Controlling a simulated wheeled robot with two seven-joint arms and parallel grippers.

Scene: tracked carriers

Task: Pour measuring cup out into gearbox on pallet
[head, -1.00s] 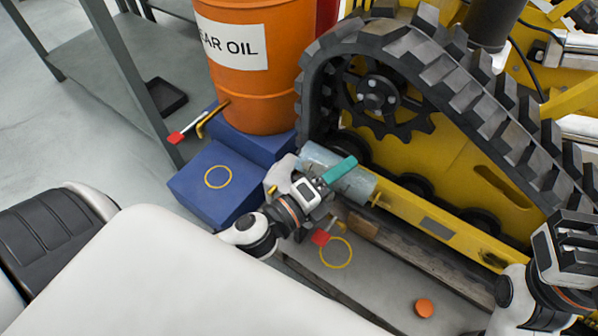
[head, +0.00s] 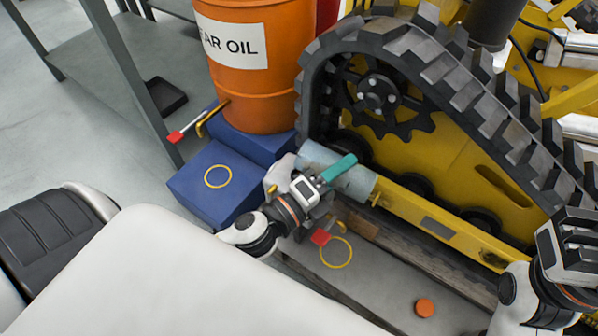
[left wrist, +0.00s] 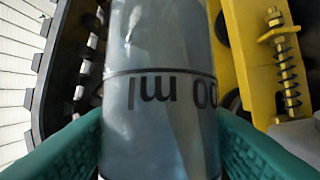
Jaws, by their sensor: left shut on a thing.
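The measuring cup (head: 357,184) is a translucent grey-blue cylinder. It lies strongly tilted, nearly on its side, in front of the tracked machine. My left gripper (head: 328,178) is shut on it, with a teal finger across its side. In the left wrist view the cup (left wrist: 160,100) sits between the teal fingers, its "ml" marking upside down. Its contents cannot be made out, and no stream shows. I cannot clearly pick out the gearbox; the area under the cup is partly hidden by my left gripper. My right gripper (head: 574,246) is at the right edge, its fingers unclear.
A black track (head: 455,85) and a yellow beam (head: 445,227) lie close behind the cup. A red-ended piece (head: 320,237), a yellow ring (head: 349,257) and an orange disc (head: 424,308) are below.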

